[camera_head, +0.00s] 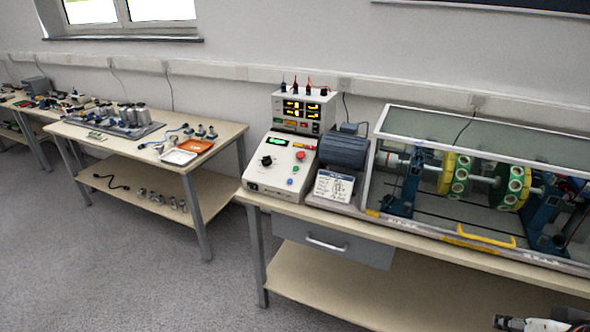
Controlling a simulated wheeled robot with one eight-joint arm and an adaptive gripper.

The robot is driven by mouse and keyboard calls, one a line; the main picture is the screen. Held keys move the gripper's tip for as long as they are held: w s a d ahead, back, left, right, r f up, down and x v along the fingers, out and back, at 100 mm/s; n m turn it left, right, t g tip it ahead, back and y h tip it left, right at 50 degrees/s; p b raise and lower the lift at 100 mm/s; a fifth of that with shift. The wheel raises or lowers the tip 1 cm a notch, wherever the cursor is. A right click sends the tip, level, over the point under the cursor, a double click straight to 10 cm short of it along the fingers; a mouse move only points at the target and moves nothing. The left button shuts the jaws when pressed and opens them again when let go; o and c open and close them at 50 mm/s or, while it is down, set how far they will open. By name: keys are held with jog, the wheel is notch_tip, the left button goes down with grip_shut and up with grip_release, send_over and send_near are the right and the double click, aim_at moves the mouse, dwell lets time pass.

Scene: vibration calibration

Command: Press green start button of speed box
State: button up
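The speed box (263,178) is a white box with a sloped panel at the left end of the near right bench. Its panel has a lit green display (277,142), a black knob (266,160), a red button (300,155) and a blue button (290,182). A small greenish button (295,169) sits between the red and blue ones; it is too small to tell clearly. My gripper (508,323) shows only in part at the bottom right edge, low in front of the bench and far from the speed box. Its fingers cannot be made out clearly.
Behind the speed box stands a meter unit (304,111) with lit yellow digits. Right of it are a grey motor (343,153), a white card (334,187) and a glazed rotor rig (480,175) with a yellow handle (478,238). A drawer (330,243) hangs below. Floor at left is clear.

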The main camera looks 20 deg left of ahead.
grip_shut()
dwell(1.1)
